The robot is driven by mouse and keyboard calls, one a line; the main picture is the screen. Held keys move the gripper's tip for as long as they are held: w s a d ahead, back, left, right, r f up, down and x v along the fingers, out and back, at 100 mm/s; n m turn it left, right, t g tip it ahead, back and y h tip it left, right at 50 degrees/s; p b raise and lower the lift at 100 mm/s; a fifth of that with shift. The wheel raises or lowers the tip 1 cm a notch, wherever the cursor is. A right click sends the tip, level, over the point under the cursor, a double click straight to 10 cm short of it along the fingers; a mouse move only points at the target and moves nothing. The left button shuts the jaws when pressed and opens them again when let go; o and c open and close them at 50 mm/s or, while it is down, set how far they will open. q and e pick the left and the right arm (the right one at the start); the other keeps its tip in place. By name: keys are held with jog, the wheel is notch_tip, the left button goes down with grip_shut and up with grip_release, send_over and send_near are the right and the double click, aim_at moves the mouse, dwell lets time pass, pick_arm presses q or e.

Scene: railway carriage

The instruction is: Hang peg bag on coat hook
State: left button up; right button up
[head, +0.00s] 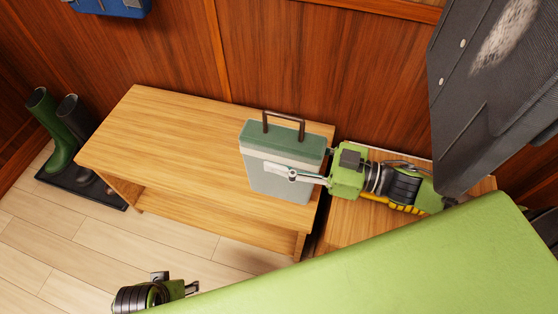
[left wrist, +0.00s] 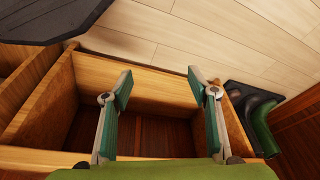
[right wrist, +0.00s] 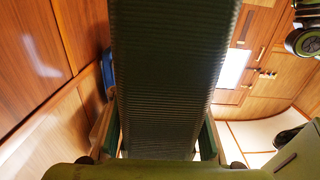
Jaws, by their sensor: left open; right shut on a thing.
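A boxy bag with a green top, pale grey sides and a dark brown handle (head: 285,118) is upright over the right end of the wooden bench (head: 165,130); I take it for the peg bag (head: 282,145). I cannot tell whether its base touches the bench. My right gripper (head: 300,174) is shut on its side from the right. In the right wrist view a dark ribbed surface (right wrist: 170,70) fills the space between the fingers. My left gripper (left wrist: 160,75) is open and empty, low at the front in the head view (head: 188,289). No coat hook is clearly visible.
Green and dark boots (head: 62,130) stand on a black tray (head: 100,190) left of the bench. A blue object (head: 112,6) is at the wood wall, cut off above. A dark coat (head: 490,90) hangs at the right. The bench's left part is clear.

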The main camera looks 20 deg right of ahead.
pick_arm(q)
jog(key=w+b+v, duration=0.1)
jog(key=v, duration=0.7)
jog(key=shift+r+b, duration=0.2)
jog(key=shift+b, duration=0.2)
pick_arm(e)
jog(key=w+f, duration=0.3)
jog(key=f, duration=0.4)
jog(key=shift+w, duration=0.3)
pick_arm(q)
jog(key=shift+a, duration=0.1)
pick_arm(e)
jog(key=shift+d, duration=0.1)
jog(key=o, duration=1.4)
jog(key=shift+f, duration=0.15)
jog(key=shift+c, duration=0.2)
pick_arm(q)
jog(key=shift+r+t, duration=0.2)
jog(key=shift+t, duration=0.1)
